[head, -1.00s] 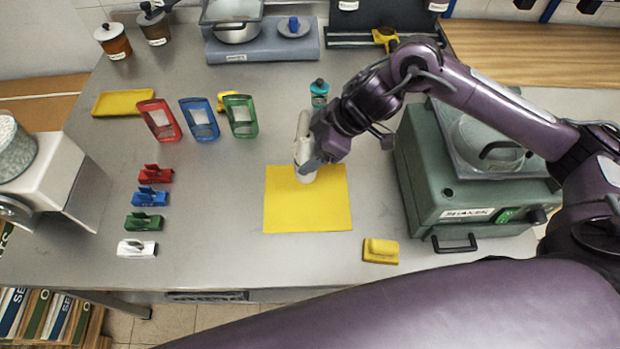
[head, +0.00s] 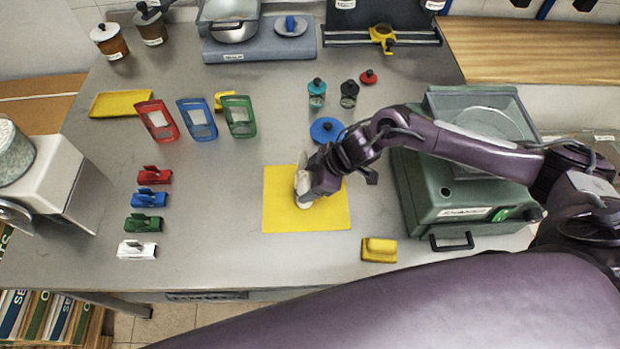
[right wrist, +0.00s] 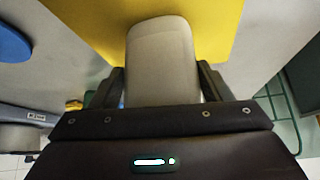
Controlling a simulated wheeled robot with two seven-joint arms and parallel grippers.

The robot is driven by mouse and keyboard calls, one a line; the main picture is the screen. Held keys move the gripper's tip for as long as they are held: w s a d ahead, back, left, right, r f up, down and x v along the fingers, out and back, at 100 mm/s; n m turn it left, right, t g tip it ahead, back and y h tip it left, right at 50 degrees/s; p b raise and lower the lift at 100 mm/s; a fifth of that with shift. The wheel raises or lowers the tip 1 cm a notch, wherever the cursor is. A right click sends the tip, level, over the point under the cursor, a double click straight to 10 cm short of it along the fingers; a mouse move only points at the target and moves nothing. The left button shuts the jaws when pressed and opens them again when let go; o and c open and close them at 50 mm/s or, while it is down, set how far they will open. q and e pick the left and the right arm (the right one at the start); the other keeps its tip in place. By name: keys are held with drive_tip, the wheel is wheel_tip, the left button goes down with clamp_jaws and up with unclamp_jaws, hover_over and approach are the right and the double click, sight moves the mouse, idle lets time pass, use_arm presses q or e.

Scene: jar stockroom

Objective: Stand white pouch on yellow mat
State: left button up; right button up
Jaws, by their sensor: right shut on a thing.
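The white pouch (head: 303,182) is upright over the middle of the yellow mat (head: 333,214). My right gripper (head: 310,184) is shut on it from the right side. In the right wrist view the pouch (right wrist: 162,62) sits between the two fingers, with the yellow mat (right wrist: 215,22) behind it. Whether its base touches the mat is hard to tell. My left gripper is not in view.
Red (head: 157,120), blue (head: 197,118) and green (head: 239,116) framed pouches stand behind left of the mat. A blue disc (head: 325,130) lies behind it. A yellow clip (head: 379,250) lies in front right, and the green shaker (head: 455,190) stands right.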

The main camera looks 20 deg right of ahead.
drive_tip(key=shift+f, duration=0.1)
drive_tip(key=o, duration=1.2)
drive_tip(key=b+v, duration=0.1)
drive_tip(key=v, duration=1.1)
